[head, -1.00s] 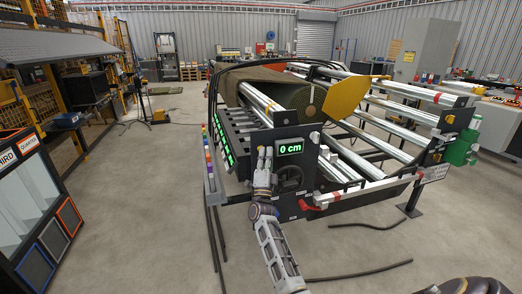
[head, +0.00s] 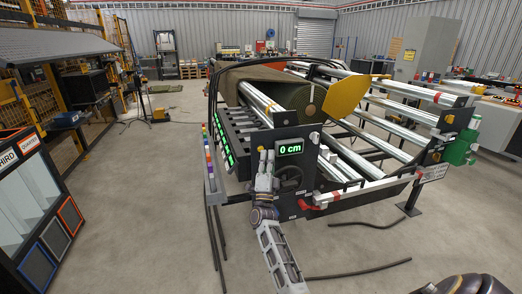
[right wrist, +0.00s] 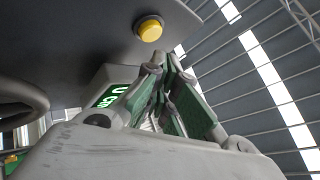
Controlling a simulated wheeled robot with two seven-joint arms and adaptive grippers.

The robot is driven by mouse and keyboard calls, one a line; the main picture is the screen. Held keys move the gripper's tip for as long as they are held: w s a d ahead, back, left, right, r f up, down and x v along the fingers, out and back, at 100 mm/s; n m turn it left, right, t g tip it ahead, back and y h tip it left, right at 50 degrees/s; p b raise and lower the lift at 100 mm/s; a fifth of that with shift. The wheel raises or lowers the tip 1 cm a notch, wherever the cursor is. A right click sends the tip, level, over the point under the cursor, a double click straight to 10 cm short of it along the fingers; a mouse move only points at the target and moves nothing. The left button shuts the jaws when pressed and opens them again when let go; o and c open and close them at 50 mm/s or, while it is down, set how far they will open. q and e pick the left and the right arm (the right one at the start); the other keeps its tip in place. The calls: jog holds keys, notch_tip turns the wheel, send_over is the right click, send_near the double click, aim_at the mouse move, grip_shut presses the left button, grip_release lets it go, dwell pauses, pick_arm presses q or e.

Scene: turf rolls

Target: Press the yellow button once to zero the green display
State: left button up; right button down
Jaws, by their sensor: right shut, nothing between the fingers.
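The green display (head: 289,149) reads "0 cm" on the dark front panel of the turf-roll machine. In the right wrist view part of the display (right wrist: 112,95) shows behind the gripper. The round yellow button (right wrist: 150,29) sits on the dark panel in that view, just above and slightly left of my right fingertips, with a visible gap in the picture. I cannot make out the button in the head view. My right gripper (head: 266,153) is upright just left of the display, shut and empty; its fingers (right wrist: 163,64) also show in the right wrist view. My left gripper is out of view.
A dark handwheel (head: 289,178) is below the display, close to my right gripper. A red-handled lever (head: 309,205) sticks out lower right. The turf roll (head: 309,99) lies behind the panel. Open floor lies left of the machine.

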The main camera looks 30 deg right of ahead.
jog(key=shift+s+a+p, duration=0.25)
jog(key=shift+s+p, duration=0.25)
jog(key=shift+s, duration=0.6)
jog(key=shift+s+a+p, duration=0.25)
jog(key=shift+s+p, duration=0.25)
jog(key=shift+s, duration=0.55)
